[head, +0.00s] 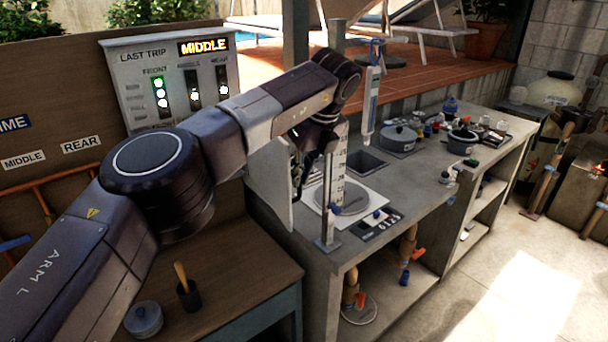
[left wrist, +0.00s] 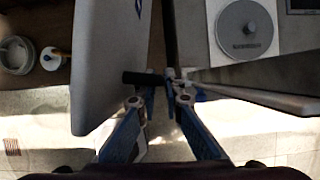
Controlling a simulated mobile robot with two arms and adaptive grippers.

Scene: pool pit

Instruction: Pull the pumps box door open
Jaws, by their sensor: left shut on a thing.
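A pale grey panel (head: 283,188), seen nearly edge-on, stands upright at the left end of the grey counter; I take it for the pumps box door. In the left wrist view it is the large panel (left wrist: 105,65) on the left, with a scrap of blue label at its top. A short black handle (left wrist: 136,77) sticks out beside it. My left gripper (left wrist: 166,76) is shut on this handle. In the head view the gripper (head: 298,172) is mostly hidden by its own wrist, close against the panel. The box behind is largely hidden by my arm. My right gripper is out of view.
A tall numbered scale (head: 338,165) stands just right of the gripper, beside a plate with a grey disc (head: 350,198). The counter (head: 420,205) carries a pot (head: 398,137). A LAST TRIP panel (head: 140,55) stands behind my arm. A wooden bench (head: 235,255) lies in front.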

